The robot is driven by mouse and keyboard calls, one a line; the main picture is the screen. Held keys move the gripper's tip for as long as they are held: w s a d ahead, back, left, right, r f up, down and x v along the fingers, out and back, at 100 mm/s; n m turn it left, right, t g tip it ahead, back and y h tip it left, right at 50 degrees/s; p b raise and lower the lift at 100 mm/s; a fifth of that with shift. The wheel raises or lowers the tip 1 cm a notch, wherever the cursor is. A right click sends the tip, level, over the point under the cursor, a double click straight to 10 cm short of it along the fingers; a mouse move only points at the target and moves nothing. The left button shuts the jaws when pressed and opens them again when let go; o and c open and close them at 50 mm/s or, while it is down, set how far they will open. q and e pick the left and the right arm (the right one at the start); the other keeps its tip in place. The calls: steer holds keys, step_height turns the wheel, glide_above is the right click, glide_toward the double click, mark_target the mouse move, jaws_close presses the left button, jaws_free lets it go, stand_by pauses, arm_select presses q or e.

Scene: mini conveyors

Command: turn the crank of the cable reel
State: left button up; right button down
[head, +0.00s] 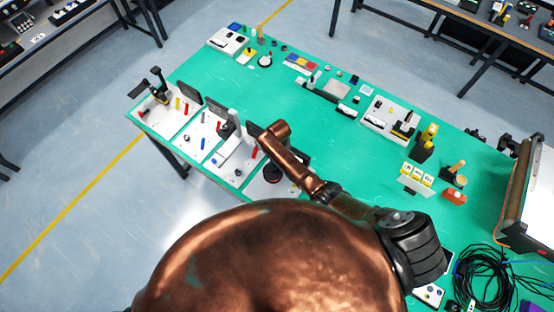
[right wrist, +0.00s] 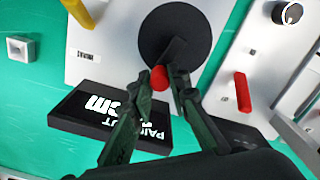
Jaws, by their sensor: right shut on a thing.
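The cable reel (right wrist: 160,25) shows in the right wrist view as a dark round disc on a white plate. A short black crank arm (right wrist: 173,50) crosses its lower part and ends in a red knob (right wrist: 160,78). My right gripper (right wrist: 162,85) is shut on the red knob, with one dark finger on each side of it. In the head view a dark disc (head: 272,173) that looks like the reel lies at the table's near edge, partly behind my copper-coloured arm. The right fingertips cannot be made out there. My left gripper is in neither view.
A black sign (right wrist: 80,113) with white lettering stands close to the gripper's left finger. Right of the reel are a red handle (right wrist: 243,92) and a dial (right wrist: 288,13). The green table (head: 318,135) holds several other stations; black cables (head: 480,280) lie at lower right.

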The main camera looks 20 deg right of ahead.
steer(key=m, duration=0.2)
steer(key=s+m, duration=0.1)
steer(key=m, duration=0.2)
steer(key=shift+s+d+m, duration=0.1)
steer(key=shift+s+m, duration=0.2)
steer(key=shift+s, duration=0.1)
steer(key=shift+s+m, duration=0.35)
steer(key=shift+m, duration=0.7)
steer(key=shift+s+m, duration=0.35)
steer(key=shift+m, duration=0.7)
steer(key=c, duration=1.8)
jaws_free()
steer(key=shift+s, duration=0.1)
step_height(320, 180, up, 8)
steer(key=shift+f, duration=0.2)
